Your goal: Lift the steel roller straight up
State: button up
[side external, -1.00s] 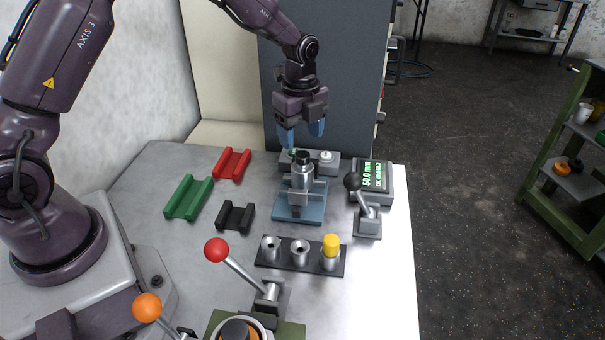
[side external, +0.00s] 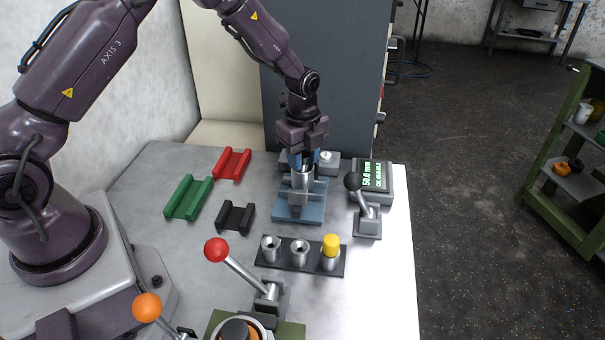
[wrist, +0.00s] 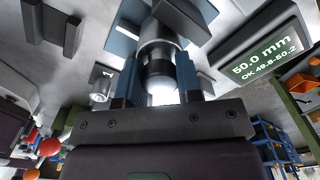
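The steel roller (side external: 303,177) stands upright on the blue-grey gauge stand (side external: 312,208) in the side view. In the wrist view the roller (wrist: 158,48) shows a bright body, a dark band and a shiny end. My gripper (side external: 301,159) points down over the roller's top, with one blue finger on each side. In the wrist view my gripper (wrist: 160,84) has its fingers close against the roller's upper end and appears shut on it. The exact contact faces are partly hidden. The roller's lower end is still at the stand.
A display (side external: 374,176) reads 50.0 mm, beside a black-knobbed lever (side external: 368,215). A rack (side external: 262,258) with several metal pieces, one yellow-topped, is in front. Green (side external: 188,197), red (side external: 232,163) and black (side external: 235,216) cradles lie left. A red-knobbed lever (side external: 240,272) stands nearer.

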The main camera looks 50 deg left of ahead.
jog(key=c, duration=0.3)
grip_shut()
jog(key=shift+r, duration=0.15)
